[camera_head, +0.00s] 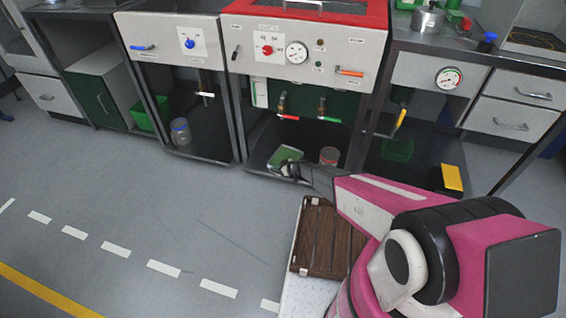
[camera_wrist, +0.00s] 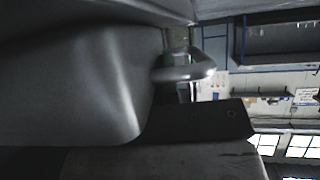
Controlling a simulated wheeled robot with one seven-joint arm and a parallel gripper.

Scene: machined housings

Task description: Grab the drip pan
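A small green pan-like object with a pale rim (camera_head: 286,156), which looks like the drip pan, sits on the low shelf under the red-topped middle unit. My gripper (camera_head: 289,170) is at its near edge, and my dark wrist covers part of that area. Whether the fingers touch or enclose the rim is too small to tell. In the wrist view a large smooth grey surface fills the left, with a shiny rounded metal piece (camera_wrist: 185,73) beside it. The fingertips cannot be made out clearly there.
A brown slatted tray (camera_head: 321,240) lies in front of my arm. The floor to the left is clear.

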